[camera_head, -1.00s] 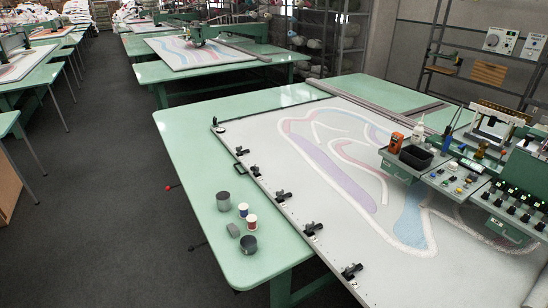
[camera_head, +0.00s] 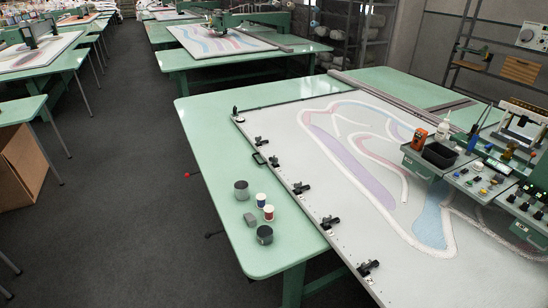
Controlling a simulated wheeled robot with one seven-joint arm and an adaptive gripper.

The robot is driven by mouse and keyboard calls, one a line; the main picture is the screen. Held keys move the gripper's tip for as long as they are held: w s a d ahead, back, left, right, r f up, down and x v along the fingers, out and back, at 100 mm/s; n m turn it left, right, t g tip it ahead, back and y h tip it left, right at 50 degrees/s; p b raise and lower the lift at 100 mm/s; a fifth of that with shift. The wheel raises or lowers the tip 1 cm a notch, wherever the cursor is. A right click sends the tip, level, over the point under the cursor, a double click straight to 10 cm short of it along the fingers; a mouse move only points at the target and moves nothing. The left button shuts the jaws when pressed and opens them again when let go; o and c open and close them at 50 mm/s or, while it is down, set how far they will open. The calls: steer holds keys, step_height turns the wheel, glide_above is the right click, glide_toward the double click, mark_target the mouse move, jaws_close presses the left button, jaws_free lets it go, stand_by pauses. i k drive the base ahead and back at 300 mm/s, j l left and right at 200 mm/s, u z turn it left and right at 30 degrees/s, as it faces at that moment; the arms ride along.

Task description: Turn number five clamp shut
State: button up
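Several black clamps line the left edge of the white tufting frame (camera_head: 290,118) on the near green table. The nearest clamp (camera_head: 368,267) is at the lower middle of the view. Beyond it sit another clamp (camera_head: 329,222), then one further up the edge (camera_head: 301,187). Smaller ones follow near the far end, among them one (camera_head: 274,161) and one (camera_head: 260,141). Small pale marks lie beside some clamps, but I cannot read any number. Which clamp is number five, and which are open or shut, I cannot tell. My gripper is not in view.
Two grey cylinders, two thread spools (camera_head: 265,205) and a grey block (camera_head: 250,220) stand on the green table (camera_head: 215,150) left of the frame. A control unit with a black bin (camera_head: 440,154) overhangs the frame at right.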

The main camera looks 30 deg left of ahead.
mark_target(275, 160)
steer(key=i+j, duration=0.15)
steer(key=j, duration=0.45)
steer(key=i+j, duration=0.15)
steer(key=j, duration=0.4)
steer(key=i+j, duration=0.2)
steer(key=j, duration=0.4)
steer(key=i+j, duration=0.15)
steer(key=j, duration=0.45)
steer(key=i+j, duration=0.15)
steer(key=j, duration=0.4)
steer(key=i+j, duration=0.15)
steer(key=j, duration=0.45)
steer(key=i+j, duration=0.2)
steer(key=j, duration=0.4)
steer(key=i+j, duration=0.15)
steer(key=j, duration=0.4)
steer(key=z, duration=0.05)
